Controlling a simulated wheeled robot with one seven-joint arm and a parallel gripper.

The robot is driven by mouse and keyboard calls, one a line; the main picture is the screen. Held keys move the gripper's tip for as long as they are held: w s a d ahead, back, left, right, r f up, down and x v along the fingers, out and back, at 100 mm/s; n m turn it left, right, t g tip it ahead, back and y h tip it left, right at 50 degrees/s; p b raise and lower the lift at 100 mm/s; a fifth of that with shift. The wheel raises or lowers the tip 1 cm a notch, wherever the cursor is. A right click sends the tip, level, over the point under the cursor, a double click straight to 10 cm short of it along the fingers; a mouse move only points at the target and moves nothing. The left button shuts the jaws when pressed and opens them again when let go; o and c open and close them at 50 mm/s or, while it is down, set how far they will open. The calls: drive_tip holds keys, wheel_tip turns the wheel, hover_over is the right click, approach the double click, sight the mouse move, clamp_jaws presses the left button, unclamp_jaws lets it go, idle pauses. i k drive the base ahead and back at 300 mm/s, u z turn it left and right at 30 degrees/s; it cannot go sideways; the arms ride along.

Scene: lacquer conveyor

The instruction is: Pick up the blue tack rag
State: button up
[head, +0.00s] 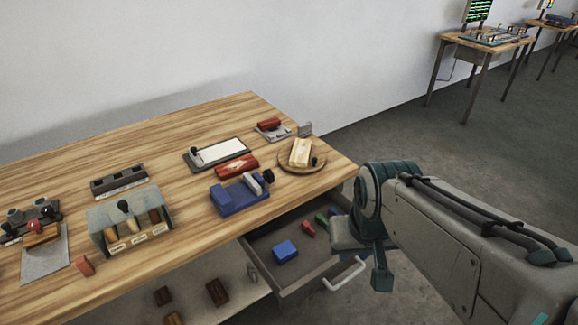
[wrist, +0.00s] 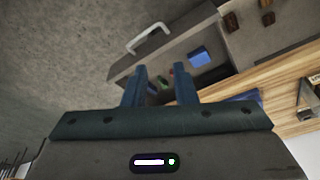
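The blue tack rag (head: 285,250) looks like a small blue block lying flat in the open drawer (head: 272,289), left of the middle. It also shows in the wrist view (wrist: 199,57), to the right of my fingers and farther off. My gripper (wrist: 160,72) is open, its two blue-grey fingers apart with nothing held between them. In the head view it hangs by the drawer's right side, apart from the rag. The right end of the drawer is partly hidden by my arm.
A red item (head: 308,229) and a green item (head: 321,219) lie in the drawer right of the rag. The drawer's pale handle (head: 344,275) sticks out in front. The wooden tabletop (head: 180,190) overhangs the drawer's back and carries a blue vise (head: 238,197). Brown blocks (head: 216,292) lie on a lower shelf.

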sight(283, 252)
drive_tip(key=k, duration=1.15)
drive_tip(key=u, duration=0.7)
drive_tip(key=i, duration=1.45)
drive_tip(key=z, duration=0.9)
